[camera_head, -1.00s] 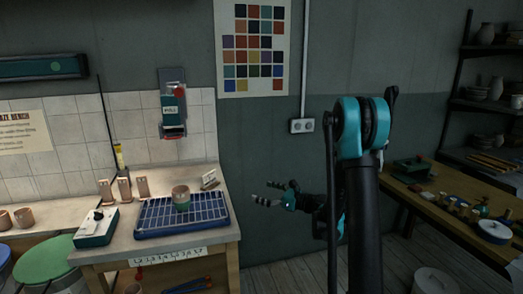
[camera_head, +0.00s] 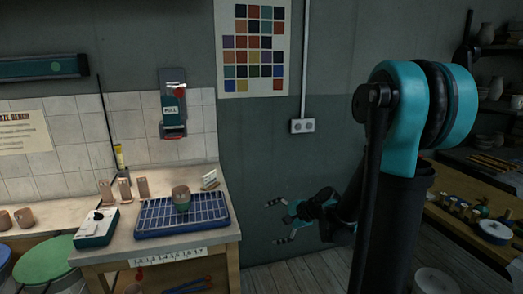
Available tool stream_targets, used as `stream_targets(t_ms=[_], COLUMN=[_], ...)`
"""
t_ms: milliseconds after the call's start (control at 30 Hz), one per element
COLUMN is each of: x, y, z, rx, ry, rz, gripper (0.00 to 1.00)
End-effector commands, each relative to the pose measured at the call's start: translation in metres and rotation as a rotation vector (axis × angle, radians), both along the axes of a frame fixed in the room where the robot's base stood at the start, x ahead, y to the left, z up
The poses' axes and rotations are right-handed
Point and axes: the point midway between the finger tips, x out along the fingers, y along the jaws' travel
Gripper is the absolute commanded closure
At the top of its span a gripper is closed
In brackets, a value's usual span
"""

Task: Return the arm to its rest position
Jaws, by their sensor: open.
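My gripper (camera_head: 279,222) is open and empty, in the air in front of the bare wall to the right of the left bench. Its two fingers are spread and point left. My arm (camera_head: 395,190) is bent, with its large teal joint high at the right of the view and the forearm running down and left to the gripper. Nothing touches the fingers.
The left bench (camera_head: 119,243) holds a blue rack (camera_head: 156,226) with a two-tone cup (camera_head: 181,199) on it, clear of my gripper. A right bench with small items and a shelf (camera_head: 490,49) of pots stand behind my arm.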

Motion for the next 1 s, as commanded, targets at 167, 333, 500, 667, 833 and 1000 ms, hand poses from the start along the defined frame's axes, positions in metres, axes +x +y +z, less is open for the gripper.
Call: stream_targets(t_ms=[167,333,500,667,833,1000], x=[-0.058,-0.11,-0.152,-0.174,-0.175,-0.175], y=[-0.035,-0.078,-0.119,-0.144,-0.145,-0.145], z=[-0.021,-0.04,-0.054,-0.06,-0.061,-0.061], rx=[-0.346,-0.667,-0.93,-1.07,-1.075,-1.075], ry=[-0.128,-0.216,-0.26,-0.27,-0.27,-0.27], rz=[0.19,0.405,0.614,0.743,0.748,0.748], gripper=[0.03,0.03,0.03,0.03,0.03,0.03])
